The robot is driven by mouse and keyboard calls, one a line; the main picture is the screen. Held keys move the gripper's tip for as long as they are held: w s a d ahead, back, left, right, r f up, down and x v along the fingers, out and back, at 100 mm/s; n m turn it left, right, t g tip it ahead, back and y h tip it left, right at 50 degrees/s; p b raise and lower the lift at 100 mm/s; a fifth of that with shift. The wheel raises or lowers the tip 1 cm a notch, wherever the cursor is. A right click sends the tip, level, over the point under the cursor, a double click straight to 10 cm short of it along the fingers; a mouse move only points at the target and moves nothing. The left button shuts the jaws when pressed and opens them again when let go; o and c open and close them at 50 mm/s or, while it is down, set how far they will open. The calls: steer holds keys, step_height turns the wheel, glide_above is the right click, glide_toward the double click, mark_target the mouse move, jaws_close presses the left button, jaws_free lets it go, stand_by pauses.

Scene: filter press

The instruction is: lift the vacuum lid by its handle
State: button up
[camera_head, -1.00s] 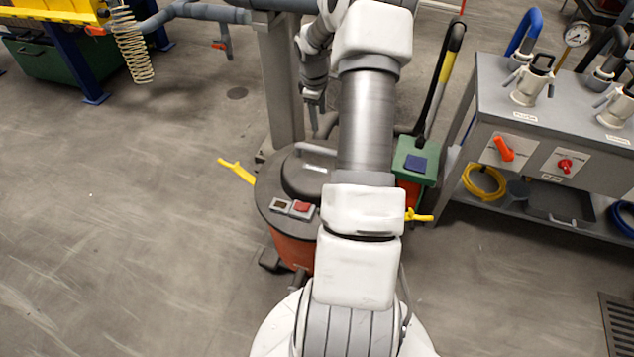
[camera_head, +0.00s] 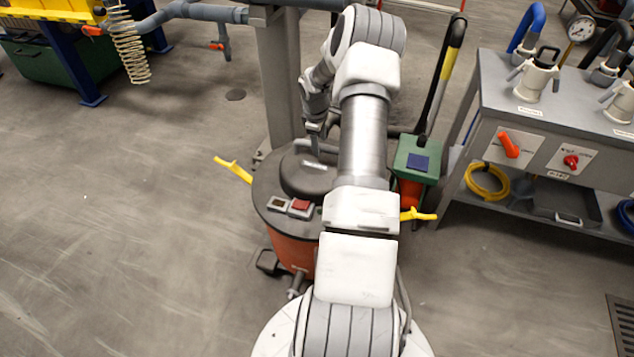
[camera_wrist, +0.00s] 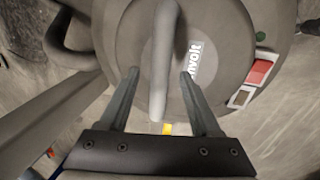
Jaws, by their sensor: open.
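The vacuum lid (camera_head: 300,180) is a round dark grey cover on an orange drum (camera_head: 291,250); part of it is hidden behind my arm. In the wrist view the lid (camera_wrist: 222,45) fills the middle, with a raised dome and white lettering. Its grey bar handle (camera_wrist: 159,100) runs up the picture. My gripper (camera_wrist: 159,76) is open, with one finger on each side of the handle and a visible gap on both sides. In the head view my gripper (camera_head: 315,150) points down at the lid; whether it touches anything there cannot be told.
Yellow latches (camera_head: 234,170) stick out at the drum's sides. A red switch (camera_head: 301,205) sits on the lid's front edge. A grey post (camera_head: 279,80) stands behind, a green-topped box (camera_head: 416,160) to the right, and a grey bench (camera_head: 500,90) farther right. The left floor is clear.

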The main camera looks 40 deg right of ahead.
steer(key=f, duration=0.2)
steer(key=shift+w+d+f, duration=0.15)
steer(key=shift+d+f, duration=0.1)
steer(key=shift+f, duration=0.1)
steer(key=shift+c, duration=0.2)
jaws_close()
steer(key=shift+w+r, duration=0.1)
steer(key=shift+r, duration=0.15)
